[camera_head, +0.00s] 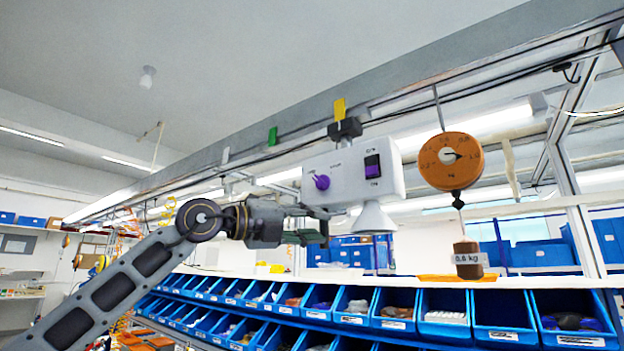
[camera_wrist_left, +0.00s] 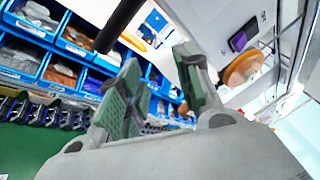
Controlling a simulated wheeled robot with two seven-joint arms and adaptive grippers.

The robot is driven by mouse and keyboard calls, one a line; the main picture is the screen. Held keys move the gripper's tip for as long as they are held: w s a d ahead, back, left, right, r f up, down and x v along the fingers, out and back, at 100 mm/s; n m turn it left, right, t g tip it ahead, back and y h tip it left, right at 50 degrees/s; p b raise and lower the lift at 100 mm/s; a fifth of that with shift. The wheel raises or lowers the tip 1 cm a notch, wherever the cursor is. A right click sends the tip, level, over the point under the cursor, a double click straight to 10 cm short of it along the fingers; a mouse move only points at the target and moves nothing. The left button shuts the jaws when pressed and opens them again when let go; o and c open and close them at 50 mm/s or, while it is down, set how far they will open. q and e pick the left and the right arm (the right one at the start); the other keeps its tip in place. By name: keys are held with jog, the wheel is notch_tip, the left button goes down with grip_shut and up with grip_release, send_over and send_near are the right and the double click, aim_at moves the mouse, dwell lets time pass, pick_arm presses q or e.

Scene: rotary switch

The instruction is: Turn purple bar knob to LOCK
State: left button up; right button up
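The purple bar knob (camera_head: 321,182) is on the left part of the front face of a white hanging box (camera_head: 345,168) in the head view. Small marks surround the knob, too small to read, so I cannot tell which one it points at. My left gripper (camera_head: 320,229) is below the knob and apart from it, near the box's lower left edge. In the left wrist view my left gripper (camera_wrist_left: 158,62) has its two green-padded fingers spread with nothing between them. The knob is not clearly seen in that view. My right gripper is not in view.
A black and purple rocker switch (camera_head: 373,166) sits right of the knob; it also shows in the wrist view (camera_wrist_left: 238,41). A white cone (camera_head: 372,218) hangs under the box. An orange dial scale (camera_head: 451,161) with a brown weight (camera_head: 467,259) hangs to the right. Blue bins (camera_head: 443,313) line the shelf below.

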pick_arm(q)
jog(key=s+a+r+t+y, duration=0.2)
jog(key=s+a+r, duration=0.1)
jog(key=r, duration=0.2)
jog(key=n+t+y, duration=0.2)
jog(key=t+y, duration=0.1)
send_near(316, 179)
jog(key=p+x, duration=0.3)
jog(key=x, duration=0.4)
jog(key=shift+r+p, duration=0.1)
jog(key=shift+p, duration=0.3)
jog(key=shift+w+d, duration=0.4)
jog(key=shift+w, duration=0.2)
jog(key=shift+d, duration=0.1)
jog(key=shift+c, duration=0.6)
grip_shut()
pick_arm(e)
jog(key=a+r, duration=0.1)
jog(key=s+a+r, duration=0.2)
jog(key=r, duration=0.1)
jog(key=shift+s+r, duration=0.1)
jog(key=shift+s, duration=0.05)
